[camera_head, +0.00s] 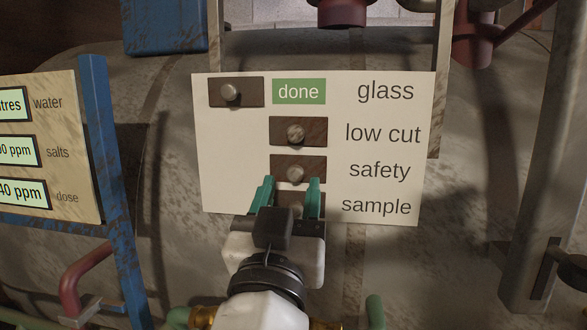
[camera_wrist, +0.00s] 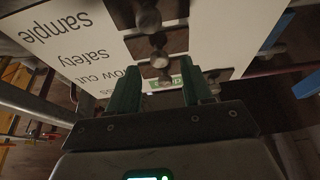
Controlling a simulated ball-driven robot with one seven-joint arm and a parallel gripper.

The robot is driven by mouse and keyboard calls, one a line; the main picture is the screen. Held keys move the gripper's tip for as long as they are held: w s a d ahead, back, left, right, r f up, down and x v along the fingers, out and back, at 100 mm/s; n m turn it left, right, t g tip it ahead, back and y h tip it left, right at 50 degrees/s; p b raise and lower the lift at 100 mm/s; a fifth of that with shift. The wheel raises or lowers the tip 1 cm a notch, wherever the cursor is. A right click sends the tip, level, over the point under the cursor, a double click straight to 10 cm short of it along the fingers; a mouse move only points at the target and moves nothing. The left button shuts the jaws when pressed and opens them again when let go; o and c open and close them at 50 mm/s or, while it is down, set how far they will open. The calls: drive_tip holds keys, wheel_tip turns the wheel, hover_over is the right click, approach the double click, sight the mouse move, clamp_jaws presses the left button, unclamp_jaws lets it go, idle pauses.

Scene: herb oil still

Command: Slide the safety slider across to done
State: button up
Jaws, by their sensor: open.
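The safety slider is a dark brown plate (camera_head: 316,163) with a round grey knob (camera_head: 295,174). It sits on a white board (camera_head: 225,150), left of the word "safety", in the same column as the low cut and sample sliders. My gripper (camera_head: 289,184) has green fingers, open and empty, pointing at the board. Its tips show just below the safety knob, one either side, and cover part of the sample row. I cannot tell their distance from the board. In the wrist view, the open fingers (camera_wrist: 160,78) straddle the area below several knobs; the board's text appears upside down.
The glass slider (camera_head: 250,100) sits further left, beside a green "done" label (camera_head: 299,92). The low cut slider (camera_head: 312,122) is just above safety; the sample slider (camera_head: 286,193) is partly hidden below. A blue-framed readout panel (camera_head: 84,95) stands at left.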

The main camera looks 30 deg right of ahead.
sight(294, 176)
drive_tip(key=shift+p+x, duration=0.3)
drive_tip(key=shift+x, duration=1.3)
clamp_jaws()
